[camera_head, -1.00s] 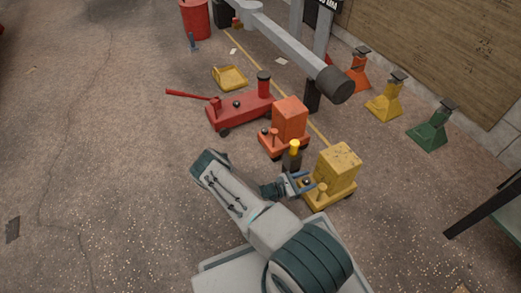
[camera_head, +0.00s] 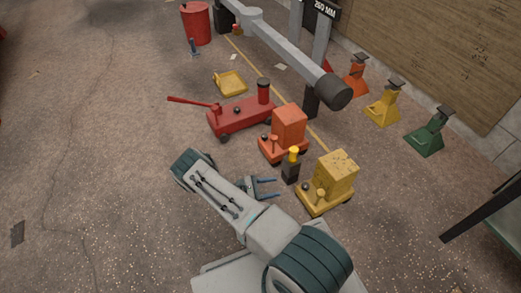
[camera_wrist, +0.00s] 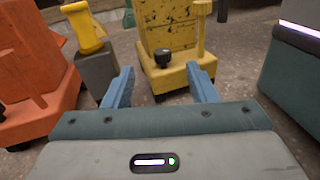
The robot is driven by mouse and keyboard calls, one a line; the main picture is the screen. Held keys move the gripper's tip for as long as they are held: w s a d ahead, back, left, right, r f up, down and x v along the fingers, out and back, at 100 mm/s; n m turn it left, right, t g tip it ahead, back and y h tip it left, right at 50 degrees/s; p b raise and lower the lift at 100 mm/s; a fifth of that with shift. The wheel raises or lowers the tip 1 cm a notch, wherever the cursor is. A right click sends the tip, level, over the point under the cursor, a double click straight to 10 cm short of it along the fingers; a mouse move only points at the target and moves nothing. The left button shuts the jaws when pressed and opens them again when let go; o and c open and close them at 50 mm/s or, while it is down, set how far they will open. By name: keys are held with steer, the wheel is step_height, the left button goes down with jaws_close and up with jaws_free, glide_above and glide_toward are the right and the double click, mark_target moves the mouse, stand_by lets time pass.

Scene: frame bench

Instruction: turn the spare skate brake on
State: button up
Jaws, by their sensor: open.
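A yellow skate (camera_head: 336,172) with a boxy load stands right of my gripper. Its deck has a dark knob and a short yellow post; in the wrist view the knob (camera_wrist: 163,58) and post (camera_wrist: 200,40) lie beyond my fingertips. An orange skate (camera_head: 289,126) of like build stands behind it, left in the wrist view (camera_wrist: 28,65). No label shows which is the spare one, and I cannot read either knob's setting. My gripper (camera_head: 276,187) is open and empty, its blue fingers pointing at the yellow skate, apart from it.
A dark block with a yellow top (camera_head: 291,168) stands between the skates, close to my gripper. A red jack (camera_head: 240,115) and yellow tray (camera_head: 229,82) lie behind. A grey beam (camera_head: 285,45) hangs overhead. Coloured stands (camera_head: 382,105) line the wall. The left floor is open.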

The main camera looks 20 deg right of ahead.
steer(key=w+a+r+m+g+y+p, duration=0.1)
steer(key=r+m+y+p, duration=0.1)
steer(key=r, duration=0.8)
steer(key=w+a+r+m+g+y+p, duration=0.1)
steer(key=r+p, duration=0.4)
steer(key=r, duration=0.5)
steer(key=shift+w+a+r+m+y, duration=0.35)
steer(key=shift+a+m+y, duration=0.3)
steer(key=shift+m+y, duration=0.4)
